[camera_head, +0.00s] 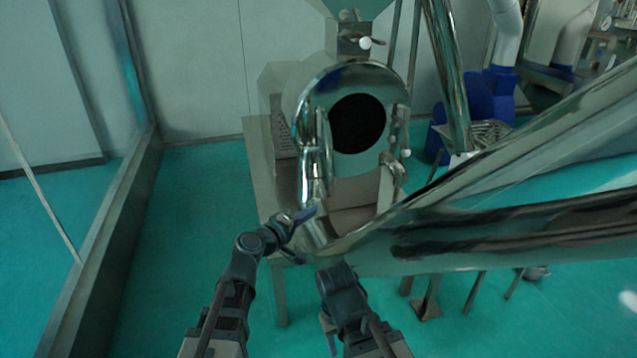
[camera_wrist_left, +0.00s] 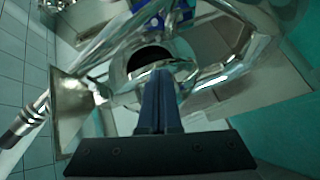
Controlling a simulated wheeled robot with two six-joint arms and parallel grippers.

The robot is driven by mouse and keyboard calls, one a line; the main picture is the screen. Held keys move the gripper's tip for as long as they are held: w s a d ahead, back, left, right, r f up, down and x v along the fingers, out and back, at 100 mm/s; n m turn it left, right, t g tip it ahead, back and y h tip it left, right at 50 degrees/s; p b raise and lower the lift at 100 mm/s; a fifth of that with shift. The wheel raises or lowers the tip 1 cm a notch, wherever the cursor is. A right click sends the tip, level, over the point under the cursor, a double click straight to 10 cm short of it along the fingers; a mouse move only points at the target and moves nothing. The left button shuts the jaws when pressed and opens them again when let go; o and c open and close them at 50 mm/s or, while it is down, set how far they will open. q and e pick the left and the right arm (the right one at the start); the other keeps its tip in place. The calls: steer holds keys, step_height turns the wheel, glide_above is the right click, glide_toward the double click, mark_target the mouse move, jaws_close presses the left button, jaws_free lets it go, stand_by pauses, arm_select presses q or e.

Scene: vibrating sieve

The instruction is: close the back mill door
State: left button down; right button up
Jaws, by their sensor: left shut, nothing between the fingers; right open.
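The mill (camera_head: 345,78) is a shiny round metal housing on a stand, with a dark round opening (camera_head: 357,122) in its face. A narrow polished metal part (camera_head: 314,165) stands at the left of that face; it looks like the door seen nearly edge-on, swung out, but I cannot be sure. My left gripper (camera_head: 306,214) is shut and empty beside the lower end of this part; I cannot tell whether they touch. Its shut fingers show in the left wrist view (camera_wrist_left: 160,98), in front of the dark opening (camera_wrist_left: 149,60). My right gripper (camera_head: 328,328) is open, low and away from the mill.
A large polished metal body (camera_head: 480,205) crosses the right foreground and hides the mill's lower right. Latch-like fittings (camera_head: 398,128) sit at the right of the mill face. A glass partition with a dark frame (camera_head: 110,225) stands at left. The green floor between is clear.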

arm_select(q)
steer(key=w+a+r+n+t+y, duration=0.2)
steer(key=w+a+r+n+t, duration=0.1)
steer(key=w+a+n, duration=0.15)
glide_toward(324, 170)
steer(key=w+a, duration=0.1)
steer(key=w, duration=0.4)
steer(key=shift+w+d+f+n+b, duration=0.1)
steer(key=shift+d+n+b, duration=0.1)
steer(key=shift+d, duration=0.65)
steer(key=shift+w+d+f+n+b, duration=0.1)
steer(key=shift+d+n+b, duration=0.1)
steer(key=shift+d, duration=0.6)
